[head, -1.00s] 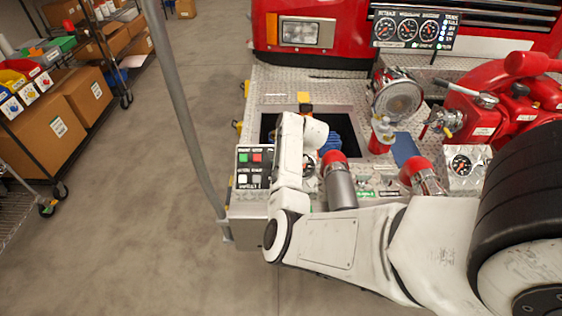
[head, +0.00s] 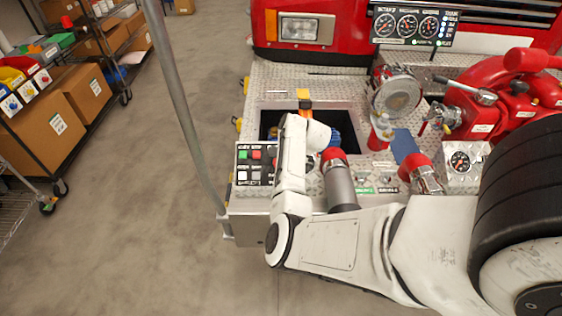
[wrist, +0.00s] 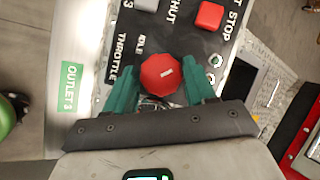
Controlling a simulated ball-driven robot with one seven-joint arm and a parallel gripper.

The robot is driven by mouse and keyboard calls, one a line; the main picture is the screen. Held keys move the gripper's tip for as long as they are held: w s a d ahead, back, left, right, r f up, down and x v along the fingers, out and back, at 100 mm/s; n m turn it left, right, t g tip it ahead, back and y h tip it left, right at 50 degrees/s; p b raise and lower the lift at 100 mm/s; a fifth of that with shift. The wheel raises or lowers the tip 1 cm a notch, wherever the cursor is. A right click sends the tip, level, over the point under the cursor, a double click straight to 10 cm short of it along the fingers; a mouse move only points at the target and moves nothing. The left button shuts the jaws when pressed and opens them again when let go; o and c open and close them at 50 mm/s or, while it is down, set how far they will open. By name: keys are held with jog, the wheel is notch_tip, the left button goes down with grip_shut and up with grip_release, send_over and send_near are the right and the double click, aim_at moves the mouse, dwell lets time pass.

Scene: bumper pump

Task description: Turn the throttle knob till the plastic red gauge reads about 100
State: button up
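The throttle knob (wrist: 162,75), round and red with a white mark, shows in the wrist view on a black panel, near the words THROTTLE and IDLE. My gripper (wrist: 162,82) has its green fingers on opposite sides of the knob, seemingly touching its rim. In the head view, my forearm and wrist hide the gripper and the knob. Three round gauges (head: 407,26) sit on a black display at the top. Another round gauge (head: 460,161) sits on a pale plate at the right. I cannot tell which is the plastic red gauge, and their values are too small to read.
The button panel (head: 255,165) is partly covered by my arm. A red square STOP button (wrist: 210,15) and a grey button (wrist: 147,4) are close to the knob. Red-topped metal cylinders (head: 340,190) (head: 425,180) stand nearby. A grey pole (head: 180,100) rises at the left, with open floor beyond.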

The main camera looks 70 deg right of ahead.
jog(key=shift+o, duration=1.3)
jog(key=shift+r, duration=0.1)
jog(key=b+v, duration=0.1)
jog(key=v, duration=0.9)
jog(key=shift+s+r, duration=0.25)
jog(key=s+a+f+n+g+b, duration=0.1)
jog(key=s+a+f+n, duration=0.2)
jog(key=a+n, duration=0.5)
jog(key=s+a+f+n+g+b, duration=0.2)
jog(key=s+a+f+n, duration=0.2)
jog(key=a+n, duration=0.4)
jog(key=s+a+f+n+g+y+b, duration=0.1)
jog(key=s+a+f+n, duration=0.3)
jog(key=a, duration=1.4)
jog(key=f+n+g, duration=0.1)
jog(key=n, duration=0.3)
